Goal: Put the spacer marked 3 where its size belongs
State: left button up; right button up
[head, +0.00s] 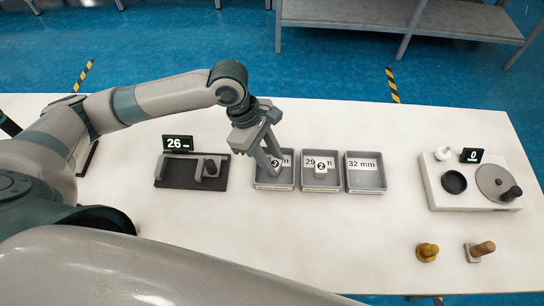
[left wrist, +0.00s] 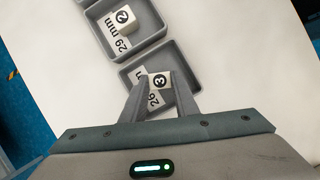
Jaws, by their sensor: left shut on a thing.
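The spacer marked 3 (head: 276,163) is a small white block, held between the fingertips of my left gripper (head: 272,160). It also shows between the fingertips in the left wrist view (left wrist: 158,81). It is within the outline of the left tray (head: 274,185), a grey one labelled 26 mm in the left wrist view (left wrist: 190,82). Whether it touches the tray floor I cannot tell. The middle tray (head: 321,187), labelled 29 mm, holds a white spacer marked 2 (head: 320,170). The right tray (head: 366,188), labelled 32 mm, is empty. My right gripper is not in view.
A dark measuring device (head: 190,184) with a display reading 26 stands left of the trays. A white machine (head: 450,197) with a disc and a display reading 0 stands at the right. A yellow knob (head: 427,251) and a brown-handled stamp (head: 480,250) stand in front of it.

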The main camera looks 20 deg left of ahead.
pick_arm(q)
jog(key=o, duration=1.1)
jog(key=shift+f, duration=0.1)
jog(key=b+v, duration=0.1)
jog(key=v, duration=1.1)
jog(key=shift+s, duration=0.1)
